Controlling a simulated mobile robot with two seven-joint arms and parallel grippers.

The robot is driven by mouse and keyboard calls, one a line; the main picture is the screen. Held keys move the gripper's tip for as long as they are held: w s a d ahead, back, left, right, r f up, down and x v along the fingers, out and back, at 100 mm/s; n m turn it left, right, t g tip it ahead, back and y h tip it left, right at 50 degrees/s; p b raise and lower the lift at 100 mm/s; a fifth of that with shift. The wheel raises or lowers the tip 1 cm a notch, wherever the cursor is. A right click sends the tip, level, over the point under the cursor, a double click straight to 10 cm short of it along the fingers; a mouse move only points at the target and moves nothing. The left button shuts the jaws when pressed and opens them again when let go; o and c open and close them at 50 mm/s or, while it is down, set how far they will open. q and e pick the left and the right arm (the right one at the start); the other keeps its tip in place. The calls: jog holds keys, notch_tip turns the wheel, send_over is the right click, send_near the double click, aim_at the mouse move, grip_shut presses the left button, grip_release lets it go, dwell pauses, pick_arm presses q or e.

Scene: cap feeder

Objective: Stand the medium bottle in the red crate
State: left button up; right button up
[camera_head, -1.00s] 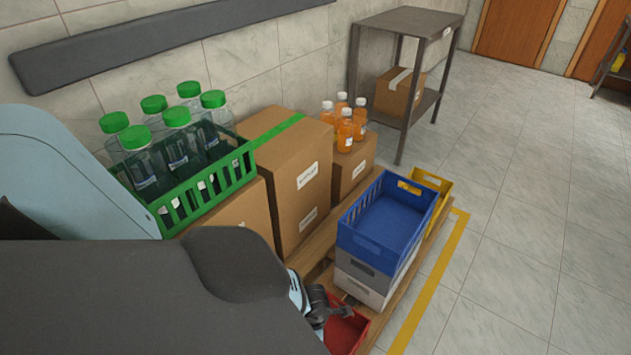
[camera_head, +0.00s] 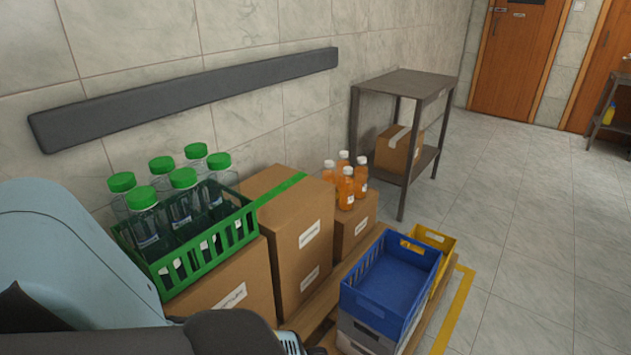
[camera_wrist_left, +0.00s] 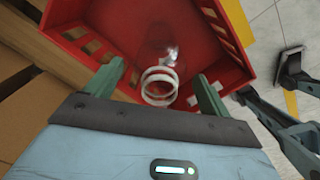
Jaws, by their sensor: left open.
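The red crate (camera_wrist_left: 108,27) fills the top of the left wrist view, with slotted sides and an open top. A clear, see-through bottle (camera_wrist_left: 158,86) shows inside its outline, with pale rings at its near end. The bottle's body is faint against the red, and I cannot tell whether its base rests on the crate floor. My left gripper (camera_wrist_left: 160,84) is open, with one green finger on each side of the bottle's near end, apart from it. In the head view the crate and left gripper are out of sight.
A green crate (camera_head: 215,243) of green-capped bottles stands on a carton at the left. Cartons (camera_head: 300,235) and several orange bottles (camera_head: 346,187) are behind. A blue crate (camera_head: 392,282) sits on a grey one (camera_head: 362,335), beside a yellow crate (camera_head: 433,240).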

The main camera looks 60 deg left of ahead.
pick_arm(q)
notch_tip(320, 180, up, 9)
jog(key=p, duration=0.3)
jog(key=shift+r, duration=0.75)
pick_arm(e)
jog(key=shift+s+a+r, duration=0.1)
jog(key=shift+s+r, duration=0.25)
jog(key=shift+r, duration=0.45)
jog(key=shift+s+a+r, duration=0.1)
jog(key=shift+s+r, duration=0.2)
jog(key=shift+r, duration=0.5)
jog(key=shift+w+d, duration=0.1)
jog(key=shift+w, duration=0.1)
